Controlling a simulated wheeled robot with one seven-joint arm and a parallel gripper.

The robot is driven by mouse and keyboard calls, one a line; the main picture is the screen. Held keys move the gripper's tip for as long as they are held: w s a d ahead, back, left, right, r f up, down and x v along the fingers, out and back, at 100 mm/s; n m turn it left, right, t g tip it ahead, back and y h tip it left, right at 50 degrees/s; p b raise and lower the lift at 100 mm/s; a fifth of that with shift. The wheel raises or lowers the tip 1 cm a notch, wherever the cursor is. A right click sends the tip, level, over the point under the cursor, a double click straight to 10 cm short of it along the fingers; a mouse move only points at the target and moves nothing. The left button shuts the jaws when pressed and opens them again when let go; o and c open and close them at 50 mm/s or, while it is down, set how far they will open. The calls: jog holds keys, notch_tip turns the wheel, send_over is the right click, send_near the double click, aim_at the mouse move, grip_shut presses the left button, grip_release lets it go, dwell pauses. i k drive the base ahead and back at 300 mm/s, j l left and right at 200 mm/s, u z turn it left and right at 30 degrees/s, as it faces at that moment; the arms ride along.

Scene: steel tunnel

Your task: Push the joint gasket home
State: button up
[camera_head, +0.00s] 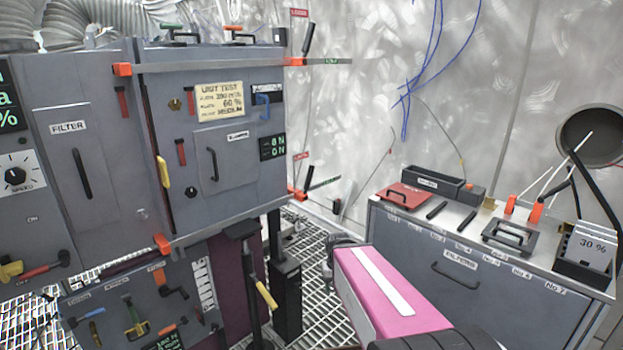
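I cannot pick out the joint gasket with certainty. A dark upright seam (149,140) runs between the grey FILTER cabinet (68,170) and the grey unit (225,160) bearing a yellow UNIT TEST label. A dark reddish strip (125,264) lies along the lower joint of these cabinets. My pink arm with a white stripe reaches in from the bottom right. The end of my arm, with my gripper (343,241), is mostly hidden behind the pink link, above the floor grating and apart from the cabinets. Its fingers do not show clearly.
A grey bench (480,275) with numbered slots stands at right, holding a red plate (403,196), a black tray (433,184) and a 30 % block (585,250). Orange-ended bars (215,66) project from the unit. Open grating (315,260) lies between unit and bench.

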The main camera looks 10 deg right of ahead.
aim_at(159, 166)
jog(key=u, duration=1.45)
